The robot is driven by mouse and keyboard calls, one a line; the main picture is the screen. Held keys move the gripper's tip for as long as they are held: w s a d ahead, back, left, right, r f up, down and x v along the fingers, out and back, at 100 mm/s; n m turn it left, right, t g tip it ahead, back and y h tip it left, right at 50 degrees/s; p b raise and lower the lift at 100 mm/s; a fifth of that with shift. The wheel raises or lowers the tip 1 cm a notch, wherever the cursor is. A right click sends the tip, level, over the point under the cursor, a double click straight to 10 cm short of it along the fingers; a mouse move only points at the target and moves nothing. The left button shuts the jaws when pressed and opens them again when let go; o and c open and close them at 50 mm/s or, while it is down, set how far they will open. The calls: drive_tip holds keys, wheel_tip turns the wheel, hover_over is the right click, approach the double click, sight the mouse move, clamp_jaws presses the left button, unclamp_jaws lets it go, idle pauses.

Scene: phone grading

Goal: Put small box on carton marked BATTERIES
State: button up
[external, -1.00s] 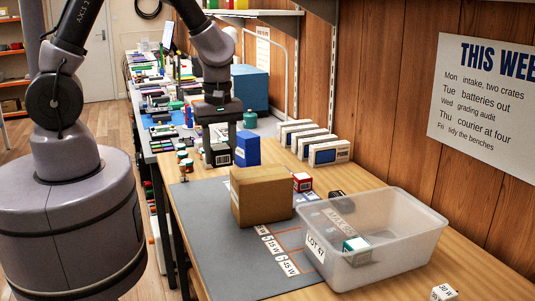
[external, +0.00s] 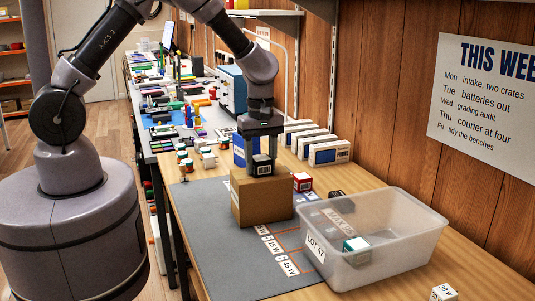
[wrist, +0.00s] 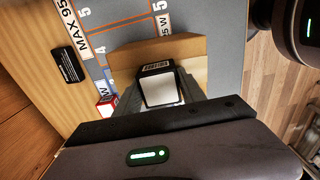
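My gripper (external: 262,152) is shut on a small black box (external: 262,168) with a pale label, upright over the top of a brown carton (external: 262,205). In the wrist view the small box (wrist: 160,90) shows its white top between the two fingers, with the carton (wrist: 165,47) under it. The box looks very low over the carton; I cannot tell whether it touches. No BATTERIES marking is readable on the carton's visible faces.
A clear plastic bin (external: 405,245) labelled LOT 47 stands right of the carton, with a teal-and-white box in it. A small red box (external: 302,182) is close behind the carton. A blue box (external: 240,150) stands further back. The grey mat's (external: 215,225) front is clear.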

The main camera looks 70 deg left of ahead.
sight(261, 157)
drive_tip(key=o, duration=0.3)
drive_tip(key=s+r+m+t+p, duration=0.1)
drive_tip(key=s+r+m+p, duration=0.15)
drive_tip(key=r, duration=0.75)
drive_tip(key=s+r+m+t+p, duration=0.1)
drive_tip(key=s+r+m+p, duration=0.2)
drive_tip(key=r, duration=0.8)
drive_tip(key=s+r+m+t, duration=0.1)
drive_tip(key=s+r+m, duration=0.1)
drive_tip(key=s+m, duration=0.3)
drive_tip(key=s+r+m+t+y+b, duration=0.1)
drive_tip(key=s+r+m, duration=0.1)
drive_tip(key=s+m, duration=0.4)
drive_tip(key=s+r+m+t+y, duration=0.1)
drive_tip(key=s+r+m, duration=0.1)
drive_tip(key=s+m, duration=0.4)
drive_tip(key=shift+s+r+t, duration=0.15)
drive_tip(key=shift+s+t, duration=0.25)
drive_tip(key=shift+s, duration=0.2)
